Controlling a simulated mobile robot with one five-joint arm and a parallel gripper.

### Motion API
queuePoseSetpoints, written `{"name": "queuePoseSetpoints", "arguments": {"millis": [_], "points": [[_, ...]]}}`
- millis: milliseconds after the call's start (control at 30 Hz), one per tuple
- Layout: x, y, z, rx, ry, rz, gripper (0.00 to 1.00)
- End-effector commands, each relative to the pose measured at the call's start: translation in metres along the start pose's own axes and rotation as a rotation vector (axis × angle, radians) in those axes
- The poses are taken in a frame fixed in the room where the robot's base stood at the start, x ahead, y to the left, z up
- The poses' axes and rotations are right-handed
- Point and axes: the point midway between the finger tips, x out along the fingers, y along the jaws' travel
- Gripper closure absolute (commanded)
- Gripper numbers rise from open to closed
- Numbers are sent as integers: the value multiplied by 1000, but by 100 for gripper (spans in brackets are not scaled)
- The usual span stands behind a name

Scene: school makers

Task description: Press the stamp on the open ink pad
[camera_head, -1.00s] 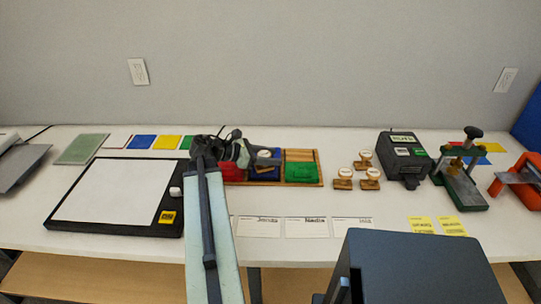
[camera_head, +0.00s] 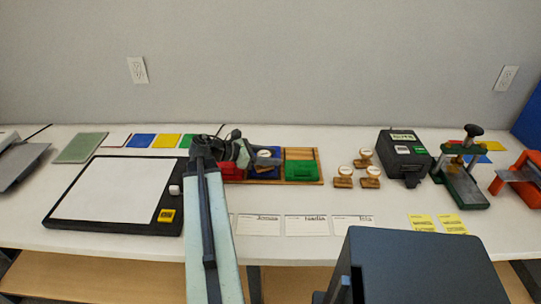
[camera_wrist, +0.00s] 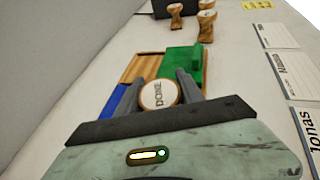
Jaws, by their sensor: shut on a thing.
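My gripper (camera_wrist: 157,95) is shut on a stamp with a round white top marked DONE (camera_wrist: 158,94). In the head view the stamp's top (camera_head: 264,153) shows over the blue ink pad (camera_head: 265,173). In the wrist view, blue (camera_wrist: 119,98) also shows left of the fingers, at the tray's wall side. The stamp's underside is hidden, so I cannot tell whether it touches the pad. The green pad (camera_head: 301,170) lies to the right of the blue one, and the red pad (camera_head: 233,174) to the left, partly hidden by my gripper.
The pads sit in a wooden tray (camera_head: 321,182). Several wooden stamps (camera_head: 366,170) stand to its right. A dark box (camera_head: 403,155) and a green press (camera_head: 464,185) stand farther right. Name cards (camera_head: 306,225) lie in front. A black-framed white board (camera_head: 110,190) is at left.

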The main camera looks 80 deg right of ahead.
Motion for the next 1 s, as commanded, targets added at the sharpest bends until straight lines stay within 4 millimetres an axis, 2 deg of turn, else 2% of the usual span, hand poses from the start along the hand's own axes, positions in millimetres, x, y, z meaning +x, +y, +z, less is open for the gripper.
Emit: {"name": "queuePoseSetpoints", "arguments": {"millis": [67,567,1000], "points": [[1,-1,-5,-2,12,-2,98],[1,-1,-5,-4,12,-3,98],[-15,0,32,-2,9,-1,98]]}}
